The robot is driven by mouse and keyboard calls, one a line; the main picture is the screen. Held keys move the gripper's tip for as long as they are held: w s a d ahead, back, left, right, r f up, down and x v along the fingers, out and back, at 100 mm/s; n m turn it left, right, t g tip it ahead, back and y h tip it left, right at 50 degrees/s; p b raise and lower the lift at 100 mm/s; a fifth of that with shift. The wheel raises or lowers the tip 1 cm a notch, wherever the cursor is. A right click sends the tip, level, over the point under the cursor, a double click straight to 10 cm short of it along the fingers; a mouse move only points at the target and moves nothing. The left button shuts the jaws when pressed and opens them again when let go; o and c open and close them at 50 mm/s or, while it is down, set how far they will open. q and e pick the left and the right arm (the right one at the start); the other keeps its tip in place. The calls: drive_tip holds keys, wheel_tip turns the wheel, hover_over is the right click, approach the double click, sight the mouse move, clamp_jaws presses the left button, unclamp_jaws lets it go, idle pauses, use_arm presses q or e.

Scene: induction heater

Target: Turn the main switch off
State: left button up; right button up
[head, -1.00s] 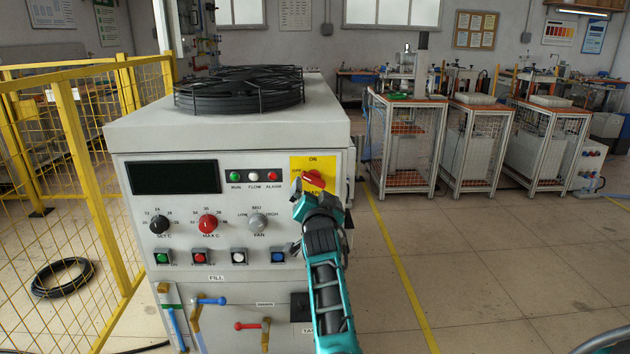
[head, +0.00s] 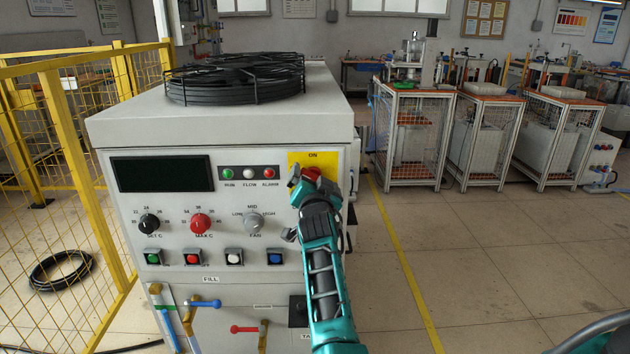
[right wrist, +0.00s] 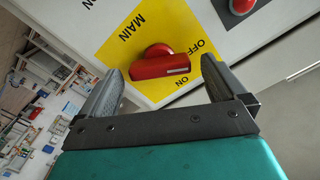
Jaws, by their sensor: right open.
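The main switch (head: 312,173) is a red knob on a yellow plate (head: 313,157) at the upper right of the grey heater's front panel. In the right wrist view the knob (right wrist: 160,65) shows clearly, with MAIN, OFF and ON printed around it. One end of its bar points between OFF and ON; I cannot tell its exact setting. My right gripper (head: 314,184) is open in front of the switch, hiding part of it. In the right wrist view the two fingers (right wrist: 160,85) stand on either side of the knob, apart from it. My left gripper is not in view.
The heater panel also has a dark display (head: 162,173), a red MAX C dial (head: 200,223), a grey FAN dial (head: 253,223) and several buttons. Valve handles sit below.

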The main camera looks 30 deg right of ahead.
drive_tip(key=shift+c, duration=0.4)
drive_tip(key=c, duration=1)
drive_tip(key=shift+a+r+n, duration=0.1)
drive_tip(key=shift+n, duration=2.9)
drive_tip(key=o, duration=1.1)
